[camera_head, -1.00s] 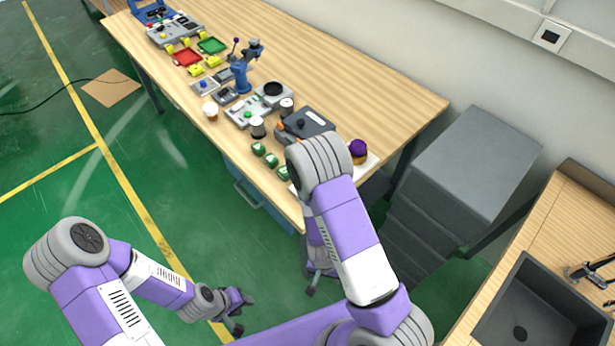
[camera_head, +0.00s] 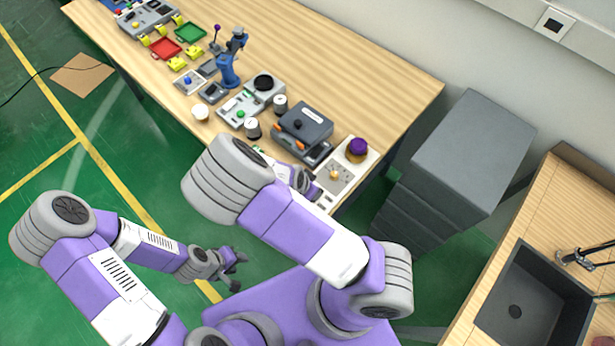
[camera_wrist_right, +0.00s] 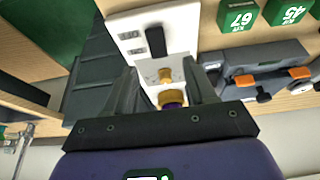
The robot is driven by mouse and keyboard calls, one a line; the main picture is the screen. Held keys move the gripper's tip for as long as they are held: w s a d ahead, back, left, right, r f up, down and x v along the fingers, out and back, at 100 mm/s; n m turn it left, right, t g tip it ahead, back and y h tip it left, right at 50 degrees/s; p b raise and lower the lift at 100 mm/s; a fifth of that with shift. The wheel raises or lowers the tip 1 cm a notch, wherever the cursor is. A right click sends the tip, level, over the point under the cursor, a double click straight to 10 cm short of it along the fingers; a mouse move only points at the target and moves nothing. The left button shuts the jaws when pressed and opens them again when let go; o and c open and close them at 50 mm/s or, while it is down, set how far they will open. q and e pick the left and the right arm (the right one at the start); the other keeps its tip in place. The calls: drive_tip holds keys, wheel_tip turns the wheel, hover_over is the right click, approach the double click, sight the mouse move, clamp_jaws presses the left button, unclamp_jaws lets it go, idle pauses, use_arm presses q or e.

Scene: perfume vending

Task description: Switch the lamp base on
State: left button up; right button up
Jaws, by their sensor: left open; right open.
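A white base (camera_head: 372,158) lies at the near right end of the long table, bearing a purple-topped round piece (camera_head: 357,147) and a small brass knob (camera_head: 335,174). I take it for the lamp base, though no label shows. In the right wrist view the white base (camera_wrist_right: 185,38) has a black lever (camera_wrist_right: 156,42), with the brass knob (camera_wrist_right: 165,76) below it. My right gripper (camera_wrist_right: 165,92) is open, its fingers either side of the knob in the picture; contact cannot be told. My right arm partly hides it in the head view. My left gripper (camera_head: 236,264) is open over the floor.
A dark grey boxed device (camera_head: 303,124) stands left of the base. Green blocks (camera_wrist_right: 238,16) lie close by in the wrist view. A grey drawer cabinet (camera_head: 470,150) stands to the right, with a sink counter (camera_head: 520,215) beyond. The table's far strip is clear.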

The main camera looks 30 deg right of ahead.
drive_tip(key=b+x, duration=0.3)
drive_tip(key=x, duration=0.4)
drive_tip(key=shift+s+d+f, duration=0.1)
drive_tip(key=shift+s+f, duration=0.05)
drive_tip(key=shift+s, duration=0.05)
clamp_jaws()
drive_tip(key=shift+w+d+g+y, duration=0.15)
drive_tip(key=shift+d+g+y, duration=0.3)
drive_tip(key=shift+y, duration=0.75)
drive_tip(key=shift+w+d+g+y, duration=0.15)
drive_tip(key=shift+g+y, duration=0.3)
drive_tip(key=shift+y, duration=0.65)
unclamp_jaws()
